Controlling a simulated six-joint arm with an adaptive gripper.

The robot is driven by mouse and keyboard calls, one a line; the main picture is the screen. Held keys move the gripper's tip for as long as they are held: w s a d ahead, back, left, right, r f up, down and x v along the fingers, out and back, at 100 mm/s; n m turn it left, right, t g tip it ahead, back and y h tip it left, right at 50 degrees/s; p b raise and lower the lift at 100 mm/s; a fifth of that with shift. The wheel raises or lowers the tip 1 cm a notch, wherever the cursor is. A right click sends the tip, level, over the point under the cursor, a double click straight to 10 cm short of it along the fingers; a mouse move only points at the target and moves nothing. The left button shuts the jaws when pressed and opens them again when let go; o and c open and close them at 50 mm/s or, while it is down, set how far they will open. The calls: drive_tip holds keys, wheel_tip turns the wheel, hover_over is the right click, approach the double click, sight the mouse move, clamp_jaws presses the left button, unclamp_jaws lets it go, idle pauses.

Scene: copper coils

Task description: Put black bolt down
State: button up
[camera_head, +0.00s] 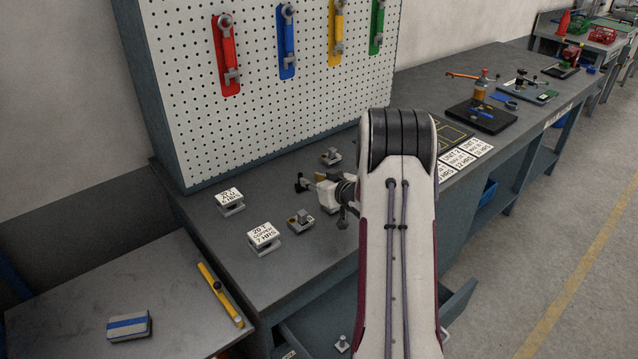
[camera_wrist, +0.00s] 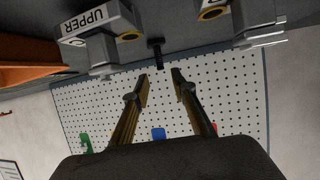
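The black bolt (camera_head: 301,183) stands on the grey workbench near the pegboard, between two small grey blocks. In the wrist view the black bolt (camera_wrist: 157,52) shows just beyond the fingertips, in line with the gap between them. My gripper (camera_wrist: 160,80) has its two fingers apart with nothing between them. In the head view my gripper (camera_head: 319,184) is just right of the bolt, partly hidden by my own arm. The fingers appear clear of the bolt.
Grey blocks (camera_head: 331,157) and (camera_head: 300,221) stand on either side of the bolt. One block in the wrist view is labelled UPPER (camera_wrist: 95,25). Labelled pieces (camera_head: 230,201) and (camera_head: 265,238) stand at left. The pegboard (camera_head: 290,110) rises behind.

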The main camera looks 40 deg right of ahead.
drive_tip(key=shift+v, duration=1.65)
drive_tip(key=s+a+r+g+h, duration=0.15)
drive_tip(key=s+a+r, duration=0.25)
drive_tip(key=a+r, duration=0.45)
drive_tip(key=s+a+r+g+h, duration=0.1)
drive_tip(key=s+a+r+g, duration=0.1)
drive_tip(key=s+a+r, duration=0.5)
drive_tip(key=s+a+r+n+g+y, duration=0.1)
drive_tip(key=s+a+g+y, duration=0.3)
drive_tip(key=s+a, duration=1.8)
drive_tip(key=s+r, duration=0.1)
drive_tip(key=s, duration=0.3)
drive_tip(key=shift+n, duration=0.3)
